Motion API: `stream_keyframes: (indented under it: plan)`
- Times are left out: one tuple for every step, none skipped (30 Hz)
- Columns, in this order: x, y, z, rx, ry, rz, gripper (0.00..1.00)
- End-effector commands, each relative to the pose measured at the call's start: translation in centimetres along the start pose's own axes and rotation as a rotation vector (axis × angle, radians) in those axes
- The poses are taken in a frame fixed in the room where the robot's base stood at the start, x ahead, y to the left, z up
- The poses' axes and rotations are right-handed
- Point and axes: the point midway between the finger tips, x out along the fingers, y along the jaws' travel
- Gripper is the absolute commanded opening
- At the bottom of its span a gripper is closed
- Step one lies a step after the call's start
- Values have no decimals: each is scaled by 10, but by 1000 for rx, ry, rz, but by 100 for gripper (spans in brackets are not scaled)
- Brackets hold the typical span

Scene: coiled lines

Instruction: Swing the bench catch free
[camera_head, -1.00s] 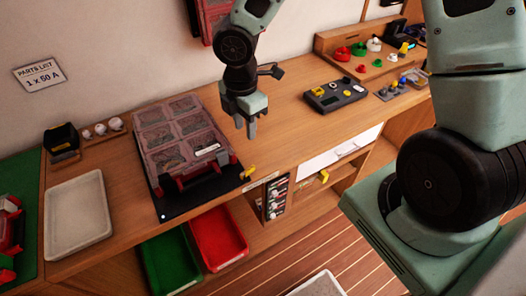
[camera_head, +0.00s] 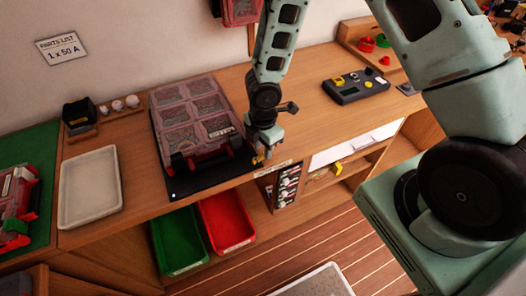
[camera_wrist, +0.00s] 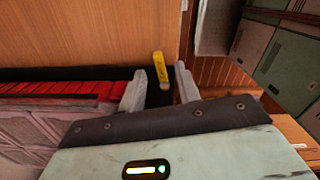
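The bench catch is a small yellow lever at the front corner of the black mat; in the wrist view the catch (camera_wrist: 160,67) shows just beyond and between my fingertips. In the head view only a bit of the yellow catch (camera_head: 257,158) shows beside the fingers. My gripper (camera_head: 262,152) is down at the bench's front edge. In the wrist view my gripper (camera_wrist: 160,88) is open, one finger on each side of the catch's line. I cannot tell whether either finger touches it.
A clear-lidded organizer case (camera_head: 190,110) with a red front lies on the black mat (camera_head: 180,187), left of my gripper. A green bin (camera_head: 180,240) and a red bin (camera_head: 228,222) sit below the bench edge.

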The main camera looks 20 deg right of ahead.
Motion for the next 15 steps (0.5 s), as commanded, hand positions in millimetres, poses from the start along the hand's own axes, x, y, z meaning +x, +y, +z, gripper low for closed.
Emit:
stream_keyframes:
  plan:
    - [7,0,-1,-2,0,-1,33]
    - [10,0,0,-1,-1,-1,33]
    - [14,0,-1,-2,0,-1,33]
    - [16,0,-1,-1,0,-1,33]
    - [17,0,0,-1,0,-1,33]
    - [19,0,0,0,-1,0,33]
    - [20,0,0,0,-1,0,33]
    - [20,0,0,0,-1,0,33]
    - [20,0,0,0,0,0,33]
    - [21,0,0,0,0,0,33]
    - [21,0,0,0,0,1,33]
    - [20,0,0,0,0,1,33]
    - [20,0,0,0,0,1,33]
    - [20,0,0,0,0,1,33]
    - [20,0,0,0,0,1,33]
